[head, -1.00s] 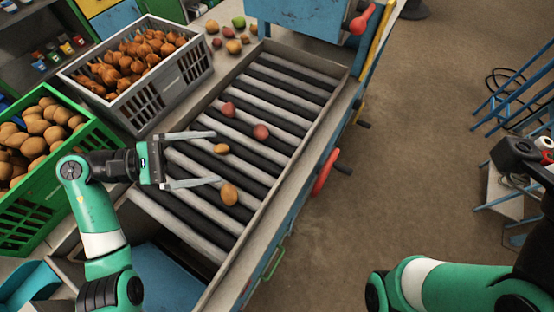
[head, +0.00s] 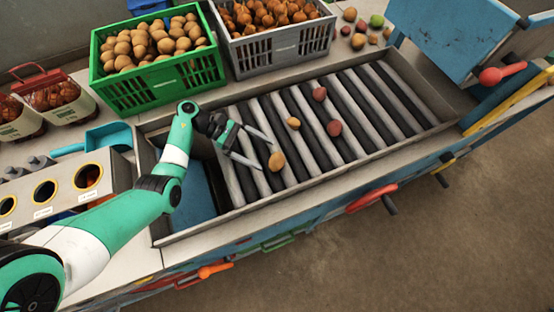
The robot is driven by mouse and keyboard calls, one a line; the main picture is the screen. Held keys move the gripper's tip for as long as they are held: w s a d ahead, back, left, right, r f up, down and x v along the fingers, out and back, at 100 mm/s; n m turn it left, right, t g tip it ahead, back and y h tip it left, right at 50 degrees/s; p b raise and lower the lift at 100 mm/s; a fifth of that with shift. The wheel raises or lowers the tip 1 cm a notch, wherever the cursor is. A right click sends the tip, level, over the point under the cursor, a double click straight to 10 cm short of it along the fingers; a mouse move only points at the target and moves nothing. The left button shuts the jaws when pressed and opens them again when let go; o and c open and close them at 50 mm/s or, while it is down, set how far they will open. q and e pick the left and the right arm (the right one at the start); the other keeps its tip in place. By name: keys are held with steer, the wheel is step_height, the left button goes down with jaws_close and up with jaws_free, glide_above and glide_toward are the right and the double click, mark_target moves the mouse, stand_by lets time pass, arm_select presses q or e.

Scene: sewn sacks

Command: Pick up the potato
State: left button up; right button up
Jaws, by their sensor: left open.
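A tan-brown potato (head: 276,161) lies on the roller conveyor (head: 407,87), towards its left end. My left gripper (head: 265,153) is open, with its two long fingers pointing right over the rollers. The fingertips are close to the potato's left side. I cannot tell whether they touch it, and nothing shows between the fingers. My right gripper is out of view.
On the rollers also lie a small orange-brown item (head: 293,123) and two reddish ones (head: 319,94) (head: 334,128). A green crate of potatoes (head: 160,88) and a grey crate of onions (head: 272,50) stand behind. The right half of the rollers is clear.

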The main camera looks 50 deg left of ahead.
mark_target(271, 158)
arm_select(q)
steer(key=shift+x, duration=2.75)
steer(key=shift+s+f, duration=0.15)
steer(key=shift+c, duration=0.3)
steer(key=c, duration=1.2)
